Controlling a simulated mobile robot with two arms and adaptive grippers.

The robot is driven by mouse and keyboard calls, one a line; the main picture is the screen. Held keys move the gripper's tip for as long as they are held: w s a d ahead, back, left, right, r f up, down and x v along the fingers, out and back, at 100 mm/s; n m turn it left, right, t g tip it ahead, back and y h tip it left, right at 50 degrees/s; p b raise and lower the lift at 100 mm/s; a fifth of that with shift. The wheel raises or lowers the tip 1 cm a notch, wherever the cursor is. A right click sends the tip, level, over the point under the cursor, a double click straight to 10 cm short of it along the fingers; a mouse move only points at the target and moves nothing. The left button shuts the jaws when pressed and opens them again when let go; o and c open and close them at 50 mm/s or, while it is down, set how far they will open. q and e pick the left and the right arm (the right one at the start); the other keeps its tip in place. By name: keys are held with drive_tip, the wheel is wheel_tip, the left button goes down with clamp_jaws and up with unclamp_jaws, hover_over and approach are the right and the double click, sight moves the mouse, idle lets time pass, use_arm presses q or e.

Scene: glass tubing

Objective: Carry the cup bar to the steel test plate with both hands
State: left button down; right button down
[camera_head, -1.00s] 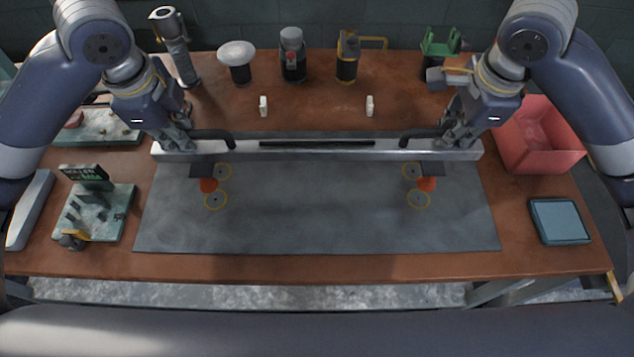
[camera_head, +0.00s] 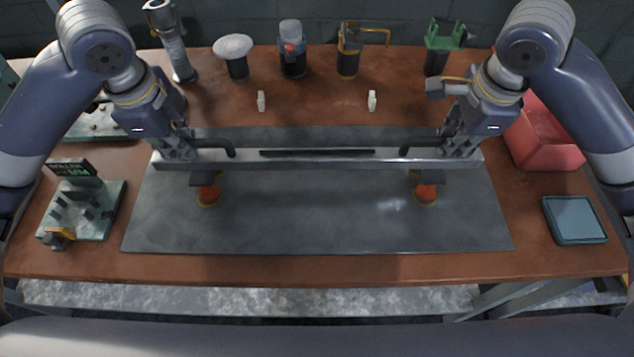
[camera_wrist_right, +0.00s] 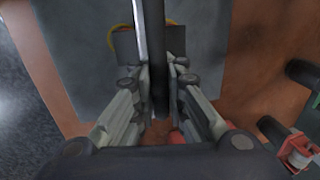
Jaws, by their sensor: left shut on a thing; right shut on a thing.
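The cup bar (camera_head: 318,163) is a long pale metal beam with a dark strip on it and a black handle at each end. Orange suction cups (camera_head: 208,194) hang below its two ends. It spans level over the grey steel test plate (camera_head: 318,225); whether the cups touch the plate I cannot tell. My left gripper (camera_head: 190,150) is shut on the bar's left handle. My right gripper (camera_head: 443,148) is shut on the right handle; in the right wrist view its fingers (camera_wrist_right: 159,95) close around the dark handle. The fingertips are partly hidden in the head view.
Several tools and holders, such as a white-topped stand (camera_head: 233,48), line the back of the table. Two small white pegs (camera_head: 372,100) stand behind the bar. A red bin (camera_head: 545,138) and a blue pad (camera_head: 574,220) are at the right, a fixture board (camera_head: 82,208) at the left.

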use_arm(q)
drive_tip(key=shift+f, duration=0.4)
use_arm(e)
drive_tip(key=shift+f, duration=0.35)
use_arm(q)
drive_tip(key=c, duration=1.6)
unclamp_jaws()
drive_tip(key=shift+r, duration=0.15)
drive_tip(key=shift+c, duration=0.2)
use_arm(e)
drive_tip(key=c, duration=1.6)
unclamp_jaws()
drive_tip(key=shift+r, duration=0.15)
use_arm(q)
drive_tip(key=shift+s, duration=0.1)
drive_tip(key=shift+r, duration=0.1)
wheel_tip(320, 180, up, 12)
drive_tip(key=s, duration=0.2)
drive_tip(key=shift+s+f, duration=0.15)
drive_tip(key=shift+f, duration=0.05)
use_arm(e)
wheel_tip(320, 180, up, 12)
drive_tip(key=s, duration=0.2)
drive_tip(key=shift+s, duration=0.2)
